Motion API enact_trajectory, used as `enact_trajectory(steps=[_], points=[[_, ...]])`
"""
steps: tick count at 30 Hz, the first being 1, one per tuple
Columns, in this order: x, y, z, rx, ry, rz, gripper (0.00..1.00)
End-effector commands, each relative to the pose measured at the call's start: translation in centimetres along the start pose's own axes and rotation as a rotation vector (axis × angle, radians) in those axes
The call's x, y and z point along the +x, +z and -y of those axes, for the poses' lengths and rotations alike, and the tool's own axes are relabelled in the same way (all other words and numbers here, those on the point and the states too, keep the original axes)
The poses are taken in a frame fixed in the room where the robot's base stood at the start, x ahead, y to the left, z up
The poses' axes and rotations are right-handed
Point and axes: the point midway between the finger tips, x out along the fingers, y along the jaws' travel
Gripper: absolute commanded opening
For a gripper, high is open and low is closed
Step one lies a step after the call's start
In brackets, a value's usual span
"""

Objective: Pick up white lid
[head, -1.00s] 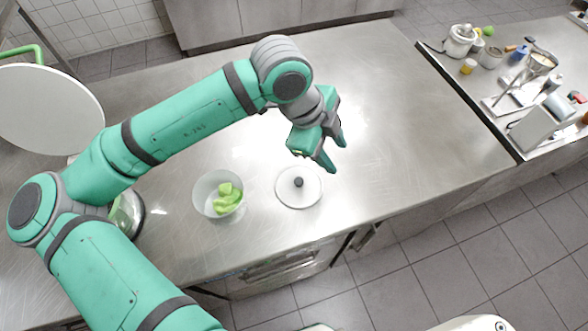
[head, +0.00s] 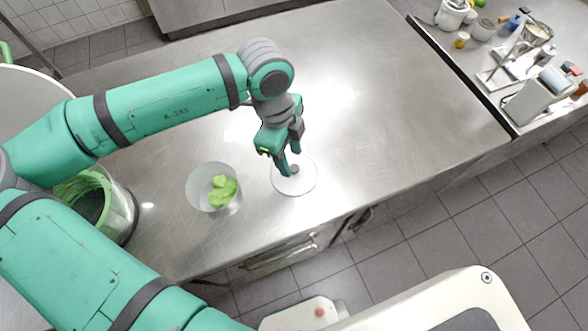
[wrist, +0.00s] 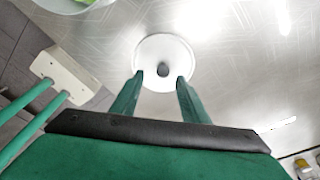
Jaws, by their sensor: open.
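The white lid (head: 306,184) is a round disc with a dark knob, lying flat on the steel counter. In the wrist view the lid (wrist: 150,50) lies beyond my fingertips, with its dark knob (wrist: 163,70) centred between them. My gripper (head: 290,165) is open and empty, pointing down over the lid; it also shows in the wrist view (wrist: 155,82). In the head view my fingers partly cover the lid's far side and are close to the knob. I cannot tell whether they touch it.
A clear bowl (head: 200,194) with green pieces (head: 222,191) stands left of the lid. A steel pot (head: 120,205) is further left. The counter (head: 400,110) is clear to the right. Jars and utensils crowd a second counter (head: 500,108) at the right.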

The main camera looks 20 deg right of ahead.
Motion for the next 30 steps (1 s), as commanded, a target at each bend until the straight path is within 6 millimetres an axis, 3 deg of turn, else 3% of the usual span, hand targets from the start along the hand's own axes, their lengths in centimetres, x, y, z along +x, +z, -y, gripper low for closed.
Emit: enact_trajectory(steps=[9, 18, 19, 24, 30], points=[[4.0, 0.1, 0.6, 0.001, 0.001, 0.000, 0.41], [4.5, 0.1, 0.6, 0.001, 0.000, -0.001, 0.41], [4.5, 0.1, 0.6, 0.000, 0.000, -0.001, 0.39], [4.5, 0.1, 0.6, 0.000, 0.000, -0.001, 0.00], [4.5, 0.1, 0.6, 0.000, 0.000, -0.001, 0.00]])
